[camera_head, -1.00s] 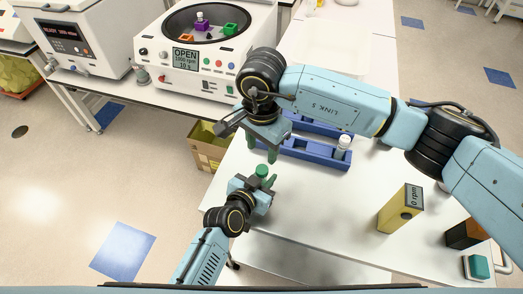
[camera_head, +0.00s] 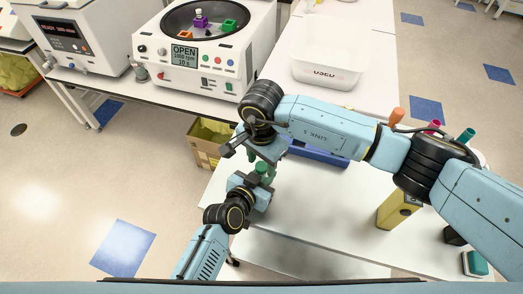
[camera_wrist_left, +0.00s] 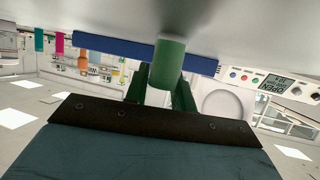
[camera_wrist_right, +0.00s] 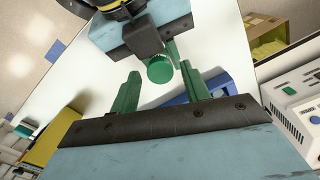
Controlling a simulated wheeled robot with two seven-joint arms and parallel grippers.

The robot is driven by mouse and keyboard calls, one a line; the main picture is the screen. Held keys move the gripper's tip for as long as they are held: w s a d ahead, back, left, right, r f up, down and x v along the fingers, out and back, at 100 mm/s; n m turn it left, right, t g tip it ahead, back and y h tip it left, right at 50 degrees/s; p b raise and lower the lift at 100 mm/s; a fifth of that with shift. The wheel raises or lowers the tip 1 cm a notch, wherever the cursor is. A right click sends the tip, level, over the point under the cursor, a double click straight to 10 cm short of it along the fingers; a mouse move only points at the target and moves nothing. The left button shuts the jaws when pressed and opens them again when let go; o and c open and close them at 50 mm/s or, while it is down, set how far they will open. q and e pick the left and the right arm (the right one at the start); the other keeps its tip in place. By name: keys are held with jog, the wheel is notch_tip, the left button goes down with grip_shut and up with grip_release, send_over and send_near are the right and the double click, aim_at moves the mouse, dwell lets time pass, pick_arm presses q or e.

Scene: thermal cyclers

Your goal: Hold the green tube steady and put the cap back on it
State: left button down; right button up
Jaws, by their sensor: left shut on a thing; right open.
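My left gripper (camera_head: 256,188) is shut on the green tube (camera_wrist_left: 158,98), which stands upright between its fingers above the white table. A ridged green cap (camera_wrist_right: 159,69) sits on top of the tube; how tightly it is seated I cannot tell. My right gripper (camera_head: 261,160) is open just above the cap, pointing down. In the right wrist view the cap appears between its two green fingertips, with gaps at both sides. Whether the tips reach down to cap height is unclear.
A blue rack (camera_head: 318,153) lies behind my right arm, partly hidden. A yellow instrument (camera_head: 394,212) stands at the right, with several coloured tubes behind my arm. A white tub (camera_head: 322,72) and the open centrifuge (camera_head: 222,77) are farther back.

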jog(key=shift+f, duration=0.35)
jog(key=shift+c, duration=0.5)
jog(key=c, duration=0.9)
jog(key=shift+m, duration=1.6)
jog(key=o, duration=1.1)
jog(key=shift+r, duration=0.15)
notch_tip(320, 180, up, 4)
jog(key=shift+r, duration=0.15)
jog(key=o, duration=0.5)
